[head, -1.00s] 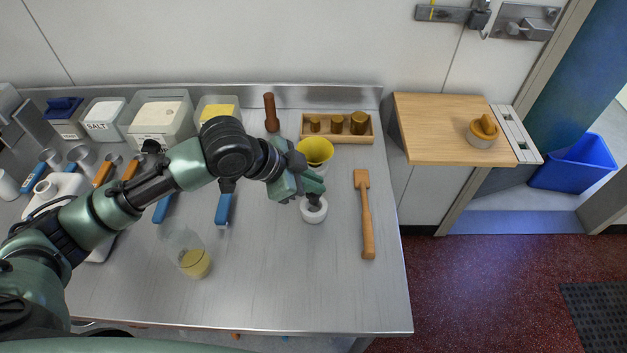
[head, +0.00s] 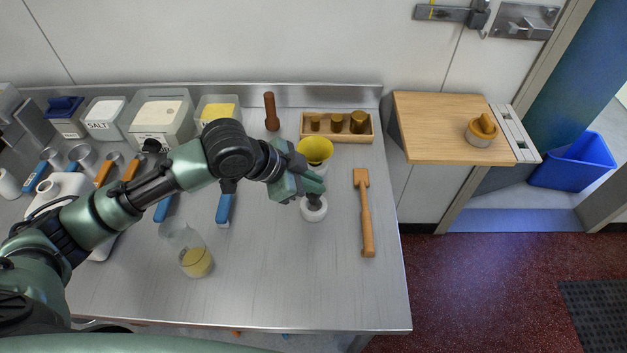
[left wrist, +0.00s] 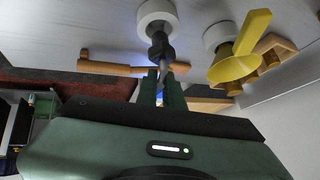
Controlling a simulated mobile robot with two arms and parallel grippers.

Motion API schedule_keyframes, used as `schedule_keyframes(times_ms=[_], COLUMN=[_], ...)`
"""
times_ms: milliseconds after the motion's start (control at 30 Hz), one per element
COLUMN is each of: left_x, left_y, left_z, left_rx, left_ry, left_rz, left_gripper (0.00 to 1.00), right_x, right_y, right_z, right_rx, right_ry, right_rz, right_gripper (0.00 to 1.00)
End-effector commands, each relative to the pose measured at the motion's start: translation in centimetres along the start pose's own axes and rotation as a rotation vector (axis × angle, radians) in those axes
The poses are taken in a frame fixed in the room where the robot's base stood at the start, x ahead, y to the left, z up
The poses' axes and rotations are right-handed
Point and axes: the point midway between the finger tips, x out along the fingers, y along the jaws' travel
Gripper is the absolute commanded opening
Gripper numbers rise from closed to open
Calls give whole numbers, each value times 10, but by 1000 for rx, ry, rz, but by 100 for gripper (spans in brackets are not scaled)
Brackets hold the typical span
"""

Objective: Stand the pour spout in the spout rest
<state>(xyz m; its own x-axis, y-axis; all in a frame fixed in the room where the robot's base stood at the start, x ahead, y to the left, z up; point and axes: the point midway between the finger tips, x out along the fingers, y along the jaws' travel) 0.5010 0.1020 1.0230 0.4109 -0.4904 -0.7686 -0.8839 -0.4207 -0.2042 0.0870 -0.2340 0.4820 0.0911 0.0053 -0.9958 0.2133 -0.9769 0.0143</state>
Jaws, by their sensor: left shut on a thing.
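The dark pour spout (left wrist: 160,47) is between the fingers of my left gripper (head: 314,188), which is shut on it. In the left wrist view the gripper fingers (left wrist: 160,82) close around its narrow end. The spout rest, a small white round ring (head: 314,213), stands on the steel table right under the gripper. It also shows in the left wrist view (left wrist: 157,11). The spout's wider dark end lines up with the ring's opening. I cannot tell whether it is seated inside or just above. My right gripper is not in view.
A yellow funnel (head: 314,150) on a white holder stands just behind the gripper. A wooden mallet (head: 366,215) lies to the right. A wooden tray of brass weights (head: 350,138) is behind. A clear jug (head: 194,258) stands at front left. The front right table is clear.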

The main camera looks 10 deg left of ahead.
Motion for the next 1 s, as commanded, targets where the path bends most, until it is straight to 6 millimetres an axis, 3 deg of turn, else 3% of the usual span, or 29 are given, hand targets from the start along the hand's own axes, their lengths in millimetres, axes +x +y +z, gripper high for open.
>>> schedule_keyframes(times_ms=[1000], left_x=[20], left_y=[6], left_z=[16], left_rx=[0], left_ry=[0], left_rz=[0], left_gripper=[0], right_x=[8], right_y=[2], right_z=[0], right_rx=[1], right_ry=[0], right_rz=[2], right_gripper=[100])
